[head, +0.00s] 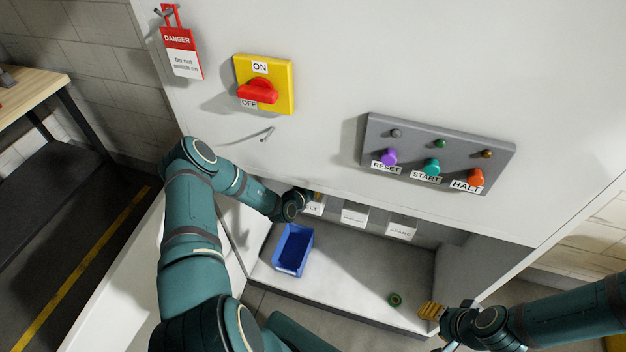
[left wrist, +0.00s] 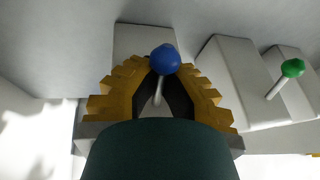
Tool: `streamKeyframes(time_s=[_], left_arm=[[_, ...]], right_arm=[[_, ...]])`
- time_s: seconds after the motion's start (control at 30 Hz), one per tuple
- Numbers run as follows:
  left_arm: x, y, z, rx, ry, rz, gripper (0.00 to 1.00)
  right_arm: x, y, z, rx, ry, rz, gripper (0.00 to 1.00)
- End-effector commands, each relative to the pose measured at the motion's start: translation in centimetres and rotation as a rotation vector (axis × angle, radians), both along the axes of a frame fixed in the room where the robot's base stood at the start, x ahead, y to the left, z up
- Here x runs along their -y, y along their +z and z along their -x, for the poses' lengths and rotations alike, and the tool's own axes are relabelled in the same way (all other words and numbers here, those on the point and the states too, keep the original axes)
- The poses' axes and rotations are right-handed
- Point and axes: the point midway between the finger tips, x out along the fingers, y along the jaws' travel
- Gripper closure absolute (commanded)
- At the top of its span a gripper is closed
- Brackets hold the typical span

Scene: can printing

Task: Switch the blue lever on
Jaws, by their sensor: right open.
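The blue lever (left wrist: 165,59) shows in the left wrist view as a thin pale stick with a blue ball knob, on a light grey block. My left gripper (left wrist: 167,75) has its yellow fingers on either side of the lever; I cannot tell whether they press on it. In the head view, my left gripper reaches under the cabinet's front edge and is mostly hidden, and the blue lever is hidden. My right gripper (head: 432,312) is open and empty at the lower right, near the recess edge.
A green-knobbed lever (left wrist: 293,68) stands right of the blue one. A blue bin (head: 293,250) and a small green ring (head: 394,299) lie in the recess. Above are a red rotary switch (head: 258,92) and a grey button panel (head: 440,152). A danger tag (head: 182,53) hangs at upper left.

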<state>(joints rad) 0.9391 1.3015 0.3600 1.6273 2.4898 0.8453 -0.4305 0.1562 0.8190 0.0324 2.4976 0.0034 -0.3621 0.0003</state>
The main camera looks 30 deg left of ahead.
Motion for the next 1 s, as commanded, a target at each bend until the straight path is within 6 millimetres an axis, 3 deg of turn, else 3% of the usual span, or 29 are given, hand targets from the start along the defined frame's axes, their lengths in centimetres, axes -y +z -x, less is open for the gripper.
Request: streamKeyframes(time_s=[0.37, 0.5, 0.83, 1.0], left_arm=[[-0.2, 0.4, -0.4, -0.005, 0.005, 0.000, 1.00], [-0.2, 0.4, -0.3, -0.006, 0.004, 0.001, 0.54], [-0.1, 0.2, -0.1, -0.012, 0.003, 0.002, 0.53], [-0.1, 0.7, 1.2, -0.012, 0.002, 0.002, 0.53]], right_arm=[[0.0, 0.3, 0.0, 0.000, 0.000, -0.001, 0.53], [0.0, 0.3, 0.0, 0.000, 0.000, -0.001, 0.53], [0.0, 0.3, 0.0, 0.001, 0.000, -0.001, 0.53], [0.0, 0.3, 0.0, 0.001, 0.000, -0.001, 0.53]])
